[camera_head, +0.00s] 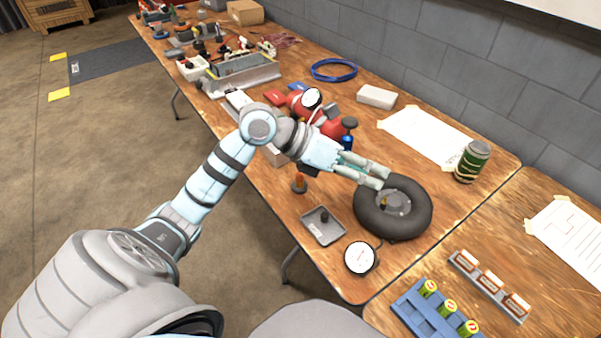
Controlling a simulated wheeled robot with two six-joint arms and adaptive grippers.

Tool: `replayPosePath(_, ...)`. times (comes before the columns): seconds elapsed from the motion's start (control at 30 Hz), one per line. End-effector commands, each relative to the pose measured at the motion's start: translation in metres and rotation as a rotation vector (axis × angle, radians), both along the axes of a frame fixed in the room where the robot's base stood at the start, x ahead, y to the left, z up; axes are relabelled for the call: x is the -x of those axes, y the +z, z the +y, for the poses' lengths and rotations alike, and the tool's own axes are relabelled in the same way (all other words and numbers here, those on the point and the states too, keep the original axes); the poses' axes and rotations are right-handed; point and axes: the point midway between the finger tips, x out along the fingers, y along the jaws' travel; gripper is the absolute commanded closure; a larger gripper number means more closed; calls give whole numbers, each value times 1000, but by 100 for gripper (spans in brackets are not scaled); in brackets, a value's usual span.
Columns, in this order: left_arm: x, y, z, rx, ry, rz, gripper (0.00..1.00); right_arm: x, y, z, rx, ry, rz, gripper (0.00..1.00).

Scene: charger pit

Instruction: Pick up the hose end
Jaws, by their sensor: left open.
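My left gripper (383,177) reaches in from the left, its two fingers a little apart and nothing visible between them. Its fingertips are over the upper rim of a black tyre (407,226) lying flat on the table; I cannot tell the height gap. A small brass-coloured piece (384,202) shows on the grey hub. A round white gauge (359,257) lies in front of the tyre, with a short dark hose (379,244) curving towards it. I cannot clearly pick out the hose end. Red equipment (333,128) is partly hidden behind my left gripper. My right gripper is not in view.
A grey tray (323,225) lies left of the tyre, by a small orange-and-dark item (299,183). A green can (472,161) stands to the right. A blue battery holder (416,312) is in front. A coiled blue cable (334,70) lies further back.

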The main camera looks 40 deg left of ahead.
Motion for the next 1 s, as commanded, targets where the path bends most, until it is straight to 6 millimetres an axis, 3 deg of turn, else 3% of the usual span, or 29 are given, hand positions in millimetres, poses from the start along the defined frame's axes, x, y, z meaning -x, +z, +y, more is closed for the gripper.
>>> replayPosePath(0.03, -5, -15, 45, -209, 62, 72, 57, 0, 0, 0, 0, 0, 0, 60)
replayPosePath(0.1, 0, -26, 107, -440, 170, 196, 57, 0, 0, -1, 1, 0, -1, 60)
replayPosePath(0.2, 14, -26, 162, -606, 287, 324, 57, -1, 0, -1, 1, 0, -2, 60)
replayPosePath(0.23, 16, -27, 171, -629, 306, 348, 57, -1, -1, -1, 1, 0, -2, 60)
replayPosePath(0.3, 18, -36, 179, -654, 329, 377, 57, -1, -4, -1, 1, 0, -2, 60)
replayPosePath(0.53, -4, -94, 177, -655, 326, 381, 57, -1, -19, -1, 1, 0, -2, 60)
replayPosePath(1.0, -30, -161, 181, -656, 325, 377, 57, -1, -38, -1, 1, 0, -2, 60)
